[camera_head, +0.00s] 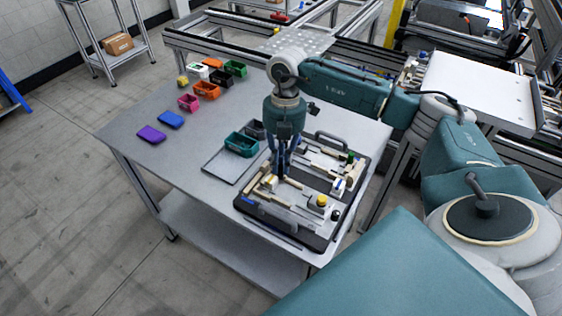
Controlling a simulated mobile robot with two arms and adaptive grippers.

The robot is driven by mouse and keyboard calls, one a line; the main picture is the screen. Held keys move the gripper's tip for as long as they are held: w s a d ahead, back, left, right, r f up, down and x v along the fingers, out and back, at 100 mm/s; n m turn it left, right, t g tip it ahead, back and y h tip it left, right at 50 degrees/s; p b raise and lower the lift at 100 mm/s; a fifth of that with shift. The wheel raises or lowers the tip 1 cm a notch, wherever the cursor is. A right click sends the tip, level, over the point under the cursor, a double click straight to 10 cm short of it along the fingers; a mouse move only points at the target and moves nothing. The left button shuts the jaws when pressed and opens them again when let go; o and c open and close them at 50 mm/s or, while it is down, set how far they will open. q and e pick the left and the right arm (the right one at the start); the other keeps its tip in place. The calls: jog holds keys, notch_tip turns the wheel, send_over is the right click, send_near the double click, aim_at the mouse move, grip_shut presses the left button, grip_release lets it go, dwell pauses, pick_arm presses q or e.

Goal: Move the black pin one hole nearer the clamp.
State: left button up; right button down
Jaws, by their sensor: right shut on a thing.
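The pallet fixture (285,222) is a dark board with a handle, lying on the grey table, with pale bars, blocks and small fittings on it. My right gripper (282,174) points straight down over the left middle of this board. Its fingers are shut on a small dark thing that looks like the black pin, mostly hidden between the fingertips. I cannot tell whether its lower end is in a hole. The holes and the clamp are too small to make out surely. A yellow knob (321,200) and a black knob (335,215) stand at the board's right. My left gripper is not in view.
Dark green (241,144) and grey bins stand just behind the fixture, beside a flat grey tray (222,166). The table's front left is clear.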

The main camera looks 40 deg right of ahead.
jog(key=shift+f+b, duration=0.4)
jog(key=shift+f, duration=0.3)
jog(key=c, duration=1.7)
grip_release()
jog(key=shift+o, duration=0.2)
notch_tip(320, 180, up, 12)
jog(key=d, duration=0.1)
jog(key=shift+w+d, duration=0.15)
jog(key=shift+w, duration=0.2)
jog(key=shift+f, duration=0.1)
